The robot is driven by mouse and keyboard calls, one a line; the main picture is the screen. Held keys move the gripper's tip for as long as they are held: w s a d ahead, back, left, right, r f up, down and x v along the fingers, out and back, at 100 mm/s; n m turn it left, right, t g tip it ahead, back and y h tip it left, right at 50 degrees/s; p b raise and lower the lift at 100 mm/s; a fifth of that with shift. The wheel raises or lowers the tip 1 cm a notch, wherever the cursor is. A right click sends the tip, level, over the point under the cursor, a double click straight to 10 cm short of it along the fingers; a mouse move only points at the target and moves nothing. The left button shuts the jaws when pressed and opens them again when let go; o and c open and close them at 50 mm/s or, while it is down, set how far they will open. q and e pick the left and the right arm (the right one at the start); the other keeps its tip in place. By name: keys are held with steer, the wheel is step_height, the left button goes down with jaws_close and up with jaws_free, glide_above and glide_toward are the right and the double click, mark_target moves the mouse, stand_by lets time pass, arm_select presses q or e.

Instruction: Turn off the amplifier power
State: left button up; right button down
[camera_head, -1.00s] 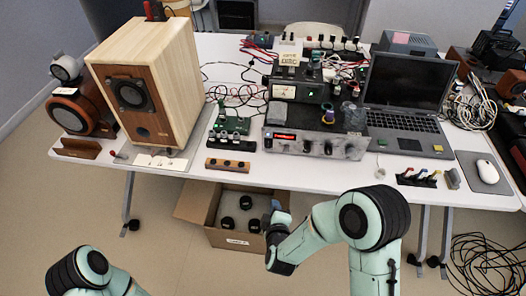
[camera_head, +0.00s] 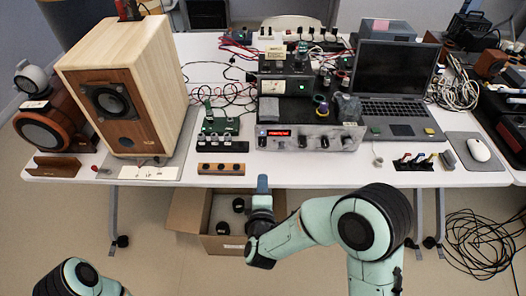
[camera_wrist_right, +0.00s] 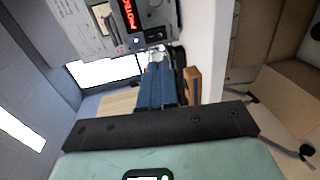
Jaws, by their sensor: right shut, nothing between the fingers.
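The amplifier (camera_head: 345,133) is a silver-fronted unit at the middle of the table's front edge, with knobs and a lit red display (camera_head: 278,133). In the right wrist view, the amplifier's front panel (camera_wrist_right: 158,14) fills the top, with a red display (camera_wrist_right: 131,14) and a small blue-lit button (camera_wrist_right: 135,40). My right gripper (camera_head: 262,181) has blue fingers, shut and empty. My left gripper is out of view.
A wooden strip with knobs (camera_head: 221,169) lies left of the amplifier at the table edge (camera_head: 290,178). A large wooden speaker (camera_head: 170,85) stands left, a laptop (camera_head: 398,75) right. An open cardboard box (camera_head: 187,212) is on the floor beneath. Cables lie behind.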

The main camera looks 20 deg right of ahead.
mark_target(263, 145)
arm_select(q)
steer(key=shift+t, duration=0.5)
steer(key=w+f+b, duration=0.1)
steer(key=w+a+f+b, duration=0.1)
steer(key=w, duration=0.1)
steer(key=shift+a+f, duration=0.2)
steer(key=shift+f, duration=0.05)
arm_select(e)
steer(key=x, duration=1.3)
steer(key=shift+w+d+f, duration=0.1)
steer(key=shift+w+f, duration=0.05)
steer(key=shift+w, duration=0.2)
